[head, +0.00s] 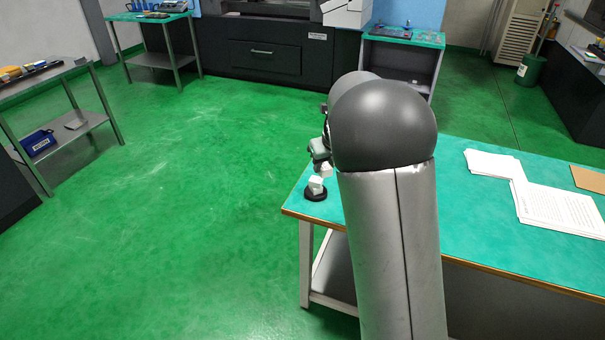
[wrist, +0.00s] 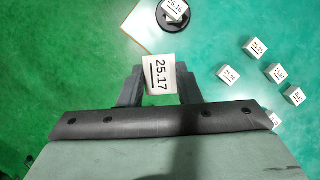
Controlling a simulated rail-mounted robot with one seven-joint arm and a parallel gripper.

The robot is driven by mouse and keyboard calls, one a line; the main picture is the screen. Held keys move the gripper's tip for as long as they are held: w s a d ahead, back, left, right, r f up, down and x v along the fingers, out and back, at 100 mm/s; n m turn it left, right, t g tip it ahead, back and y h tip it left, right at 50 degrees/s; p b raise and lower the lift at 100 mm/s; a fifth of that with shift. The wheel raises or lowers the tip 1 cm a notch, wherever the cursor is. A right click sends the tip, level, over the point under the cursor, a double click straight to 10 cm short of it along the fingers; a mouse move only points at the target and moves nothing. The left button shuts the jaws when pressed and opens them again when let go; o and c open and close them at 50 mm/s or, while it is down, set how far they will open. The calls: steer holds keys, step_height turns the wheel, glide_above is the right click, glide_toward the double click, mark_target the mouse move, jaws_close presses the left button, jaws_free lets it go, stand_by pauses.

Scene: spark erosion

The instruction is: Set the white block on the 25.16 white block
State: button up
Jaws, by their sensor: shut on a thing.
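My gripper (wrist: 160,88) is shut on a white block marked 25.17 (wrist: 160,72), with one finger on each side of it. In the head view the held block (head: 326,170) shows small below my gripper (head: 321,162), mostly behind my arm. The 25.16 white block (wrist: 174,8) sits on a round black base at the top edge of the wrist view. In the head view this block (head: 316,184) stands on the black base (head: 316,195) near the green table's left corner. The held block looks higher than it and apart from it.
Several other white numbered blocks, such as one (wrist: 255,48) and another (wrist: 229,75), lie on the green table (head: 465,225) at the right of the wrist view. Papers (head: 555,208) lie further right on the table. Green floor (head: 190,190) is open to the left.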

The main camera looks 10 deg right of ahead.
steer(key=w+f+p, duration=0.1)
steer(key=w+f, duration=0.1)
steer(key=w, duration=0.1)
steer(key=w+f, duration=0.3)
steer(key=w, duration=0.1)
steer(key=w+f+p, duration=0.1)
steer(key=w+f, duration=0.2)
steer(key=w, duration=0.1)
steer(key=shift+w+d+f+p, duration=0.1)
steer(key=shift+p, duration=0.2)
steer(key=shift+w+f, duration=0.15)
steer(key=shift+f, duration=0.15)
steer(key=shift+f+p, duration=0.6)
steer(key=shift+f, duration=0.95)
